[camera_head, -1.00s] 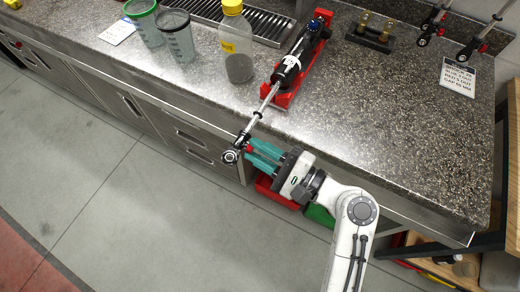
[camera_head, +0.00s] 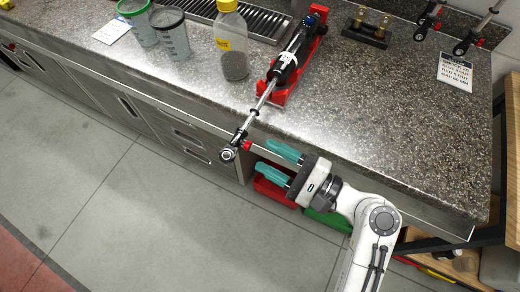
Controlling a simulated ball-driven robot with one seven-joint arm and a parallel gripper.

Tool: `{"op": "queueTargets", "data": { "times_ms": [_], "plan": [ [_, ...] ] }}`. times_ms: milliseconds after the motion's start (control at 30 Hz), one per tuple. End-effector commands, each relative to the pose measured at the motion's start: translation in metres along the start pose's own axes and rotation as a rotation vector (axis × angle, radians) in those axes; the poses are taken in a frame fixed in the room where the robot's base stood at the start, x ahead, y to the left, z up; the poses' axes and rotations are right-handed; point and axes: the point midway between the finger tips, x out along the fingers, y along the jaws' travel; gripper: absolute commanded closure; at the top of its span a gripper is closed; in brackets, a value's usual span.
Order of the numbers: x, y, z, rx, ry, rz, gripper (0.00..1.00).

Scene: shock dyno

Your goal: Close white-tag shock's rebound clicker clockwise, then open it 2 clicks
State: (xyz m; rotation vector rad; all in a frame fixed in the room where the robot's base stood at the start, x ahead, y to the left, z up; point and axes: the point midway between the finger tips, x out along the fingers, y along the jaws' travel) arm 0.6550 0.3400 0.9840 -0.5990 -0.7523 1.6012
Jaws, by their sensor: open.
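The shock with a white tag (camera_head: 287,59) lies in a red cradle (camera_head: 280,96) on the counter. Its silver shaft (camera_head: 257,107) sticks out past the counter's front edge to a black end eye (camera_head: 228,154). A small red knob (camera_head: 247,145) sits on the side of that end, by the eye. My gripper (camera_head: 277,167) is open and empty. Its two teal fingers point left and are spread apart, to the right of the red knob and clear of it.
A clear bottle (camera_head: 233,50) and measuring cups (camera_head: 172,38) stand left of the cradle. More shocks (camera_head: 424,25) lie at the back right near a printed card (camera_head: 455,73). Red (camera_head: 272,190) and green (camera_head: 326,218) bins are below the counter edge. The floor at left is clear.

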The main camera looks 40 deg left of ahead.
Motion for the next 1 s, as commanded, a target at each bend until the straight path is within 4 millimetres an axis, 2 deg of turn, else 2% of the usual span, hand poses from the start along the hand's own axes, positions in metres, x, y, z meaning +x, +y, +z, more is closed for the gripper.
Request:
{"op": "queueTargets", "data": {
  "times_ms": [33,200,400,1000],
  "plan": [
    [-0.012,0.001,-0.002,-0.002,0.004,-0.004,0.52],
    [-0.043,0.001,-0.002,-0.001,0.003,-0.003,0.52],
    [-0.064,0.001,-0.001,0.0,0.0,-0.001,0.52],
    [-0.069,0.0,0.0,0.0,0.0,0.001,0.52]
  ]
}}
